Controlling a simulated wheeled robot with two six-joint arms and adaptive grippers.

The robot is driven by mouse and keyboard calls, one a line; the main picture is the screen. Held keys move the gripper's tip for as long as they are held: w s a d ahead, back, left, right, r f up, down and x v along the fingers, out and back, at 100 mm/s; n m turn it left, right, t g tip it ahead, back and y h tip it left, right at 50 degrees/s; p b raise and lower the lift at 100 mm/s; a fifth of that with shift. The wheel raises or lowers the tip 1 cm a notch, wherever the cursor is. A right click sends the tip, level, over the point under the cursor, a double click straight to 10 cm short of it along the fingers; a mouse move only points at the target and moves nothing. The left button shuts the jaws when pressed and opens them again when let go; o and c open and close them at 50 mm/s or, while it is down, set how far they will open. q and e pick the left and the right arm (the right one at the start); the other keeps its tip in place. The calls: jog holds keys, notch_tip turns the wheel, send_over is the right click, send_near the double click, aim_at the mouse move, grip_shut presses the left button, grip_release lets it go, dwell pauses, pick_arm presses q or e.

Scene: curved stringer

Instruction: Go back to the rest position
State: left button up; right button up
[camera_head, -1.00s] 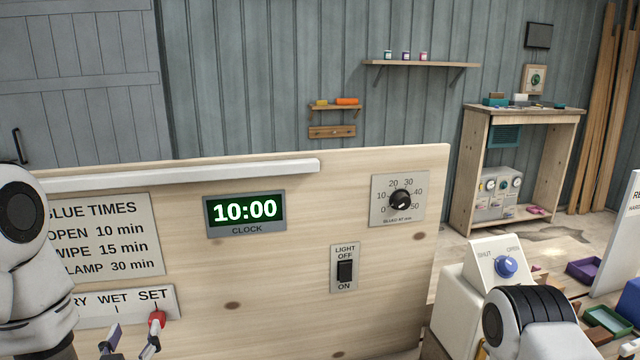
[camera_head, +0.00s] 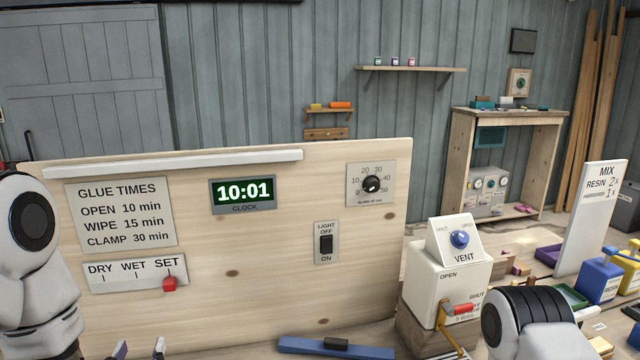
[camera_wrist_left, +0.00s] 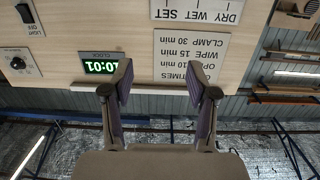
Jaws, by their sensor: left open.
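My left arm comes in at the left edge of the head view. Its gripper (camera_head: 140,348) is at the bottom edge, below the DRY/WET/SET plate (camera_head: 135,273), with only the fingertips showing. In the left wrist view the gripper (camera_wrist_left: 158,88) is open and empty, its two fingers spread apart. The red slider knob (camera_head: 169,284) is under SET, apart from the fingers. A link of my right arm (camera_head: 530,322) is at the lower right; its gripper is not visible.
The wooden panel (camera_head: 205,310) stands ahead with the clock (camera_head: 243,193) reading 10:01, a dial (camera_head: 371,184) and a light switch (camera_head: 326,243). A vent box (camera_head: 440,285) stands right of it. A blue bar (camera_head: 335,347) lies low in front.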

pick_arm(q)
notch_tip(320, 180, down, 8)
jog(key=g+h, duration=0.1)
jog(key=g, duration=0.2)
jog(key=s+d+f+m+g+h, duration=0.1)
jog(key=s+d+f+g, duration=0.35)
jog(key=s+f, duration=0.75)
jog(key=s+d+f+m+g+h, duration=0.1)
jog(key=s+f+g, duration=0.7)
jog(key=s+f, duration=0.3)
notch_tip(320, 180, down, 11)
jog(key=s+b, duration=0.2)
jog(key=b, duration=0.8)
jog(key=shift+s+d+r+g, duration=0.15)
jog(key=shift+s+g, duration=0.1)
jog(key=shift+g, duration=0.2)
pick_arm(e)
notch_tip(320, 180, down, 10)
jog(key=shift+w+f, duration=0.2)
jog(key=shift+w, duration=0.15)
jog(key=shift+a, duration=0.1)
